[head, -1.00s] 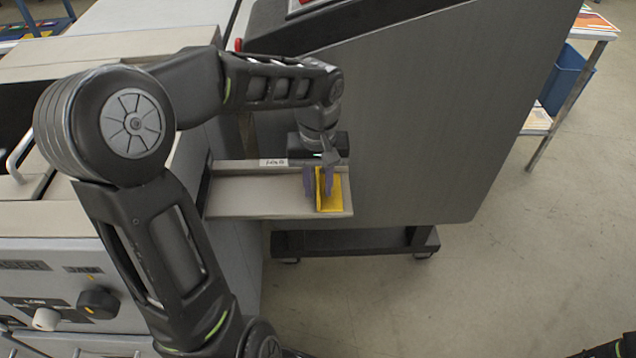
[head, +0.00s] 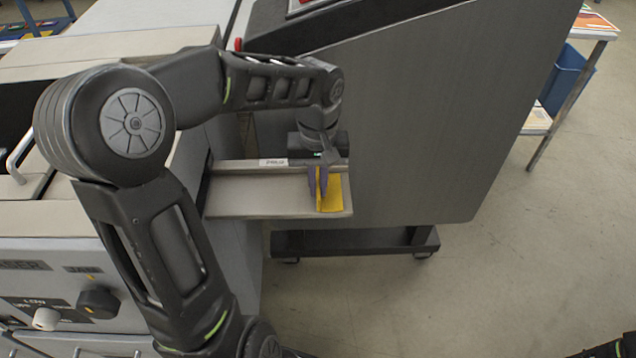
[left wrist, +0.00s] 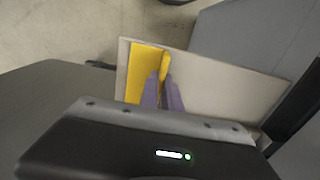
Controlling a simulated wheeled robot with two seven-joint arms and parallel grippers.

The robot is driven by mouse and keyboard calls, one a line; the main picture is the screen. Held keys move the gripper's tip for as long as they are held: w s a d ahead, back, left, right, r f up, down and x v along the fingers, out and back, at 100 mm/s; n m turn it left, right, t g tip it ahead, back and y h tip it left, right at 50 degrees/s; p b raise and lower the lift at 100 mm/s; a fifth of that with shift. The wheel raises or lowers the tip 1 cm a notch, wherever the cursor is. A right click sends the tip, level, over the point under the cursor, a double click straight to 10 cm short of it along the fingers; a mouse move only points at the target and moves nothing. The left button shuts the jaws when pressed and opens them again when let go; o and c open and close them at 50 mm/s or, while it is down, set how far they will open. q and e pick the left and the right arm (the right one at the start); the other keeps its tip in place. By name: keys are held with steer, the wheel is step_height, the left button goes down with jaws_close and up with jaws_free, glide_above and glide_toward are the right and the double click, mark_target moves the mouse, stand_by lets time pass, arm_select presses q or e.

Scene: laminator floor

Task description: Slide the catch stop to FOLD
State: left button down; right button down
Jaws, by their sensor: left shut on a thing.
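The catch stop is a yellow angled piece (head: 332,194) near the right end of a beige tray (head: 250,202) that juts from the machine. A small white label (head: 273,162) with dark print, too small to read surely, sits on the tray's back edge. My left gripper (head: 319,184) reaches down over the tray, its purple fingers shut on the upright fin of the catch stop. In the left wrist view the catch stop (left wrist: 147,68) lies by the tray's left end, with the fingers (left wrist: 163,88) closed at its fin.
A large grey panelled unit (head: 420,130) stands behind the tray on a wheeled base (head: 350,242). The grey machine's front with a black knob (head: 98,303) is at the lower left. Open floor (head: 520,270) lies to the right, with a side table (head: 565,85) beyond.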

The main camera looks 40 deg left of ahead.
stand_by(0.6)
arm_select(q)
steer(key=s+a, duration=0.4)
steer(key=a, duration=0.1)
steer(key=s+a, duration=0.2)
steer(key=a, duration=0.1)
steer(key=shift+s+a+b, duration=0.1)
steer(key=shift+a+b, duration=0.05)
steer(key=shift+b, duration=0.15)
steer(key=c, duration=1.6)
jaws_free()
steer(key=shift+s+a, duration=0.1)
steer(key=shift+o, duration=0.2)
steer(key=shift+r, duration=0.5)
step_height(320, 180, up, 7)
steer(key=shift+b, duration=0.35)
